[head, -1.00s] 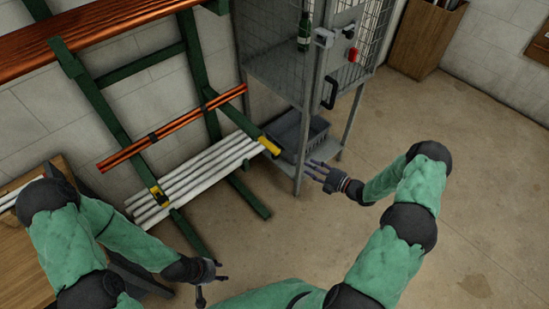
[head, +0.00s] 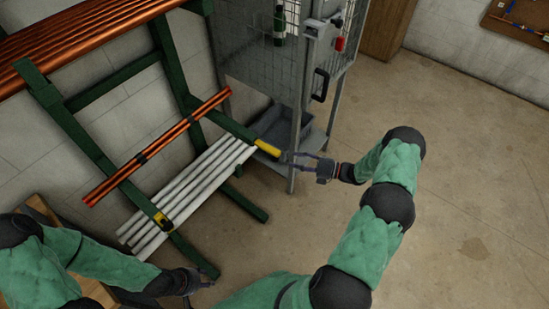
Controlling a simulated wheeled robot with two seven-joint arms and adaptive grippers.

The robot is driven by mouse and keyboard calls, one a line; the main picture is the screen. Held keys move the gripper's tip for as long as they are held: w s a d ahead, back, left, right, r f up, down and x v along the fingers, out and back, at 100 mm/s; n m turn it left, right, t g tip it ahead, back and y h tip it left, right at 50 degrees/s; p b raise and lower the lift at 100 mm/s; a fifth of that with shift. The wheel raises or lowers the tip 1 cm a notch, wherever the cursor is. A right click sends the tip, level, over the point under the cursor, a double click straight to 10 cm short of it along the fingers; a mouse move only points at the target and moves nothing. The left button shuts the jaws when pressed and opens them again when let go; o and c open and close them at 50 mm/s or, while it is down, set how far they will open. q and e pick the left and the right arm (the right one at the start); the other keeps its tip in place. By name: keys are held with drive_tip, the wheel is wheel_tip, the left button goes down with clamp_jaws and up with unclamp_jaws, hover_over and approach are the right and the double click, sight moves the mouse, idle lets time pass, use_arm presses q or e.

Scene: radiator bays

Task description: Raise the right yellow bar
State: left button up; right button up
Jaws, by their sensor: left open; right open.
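The right yellow bar (head: 267,148) sits at the front end of the right green arm of the rack, lying along that arm. The left yellow bar (head: 162,221) is on the front end of the left green arm. My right gripper (head: 289,159) is open, its fingers just right of the right yellow bar; whether they touch it I cannot tell. My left gripper (head: 208,281) is open and empty, low in front of the rack near its left foot.
Copper pipes (head: 160,143) lie across the green arms, with white pipes (head: 190,193) below. A grey wire cage (head: 258,70) with a grey crate (head: 275,128) stands right behind the right bar; its front post is close to my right gripper. The floor at right is clear.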

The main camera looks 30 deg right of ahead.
sight(277, 158)
drive_tip(key=b+x, duration=0.1)
drive_tip(key=x, duration=0.7)
clamp_jaws()
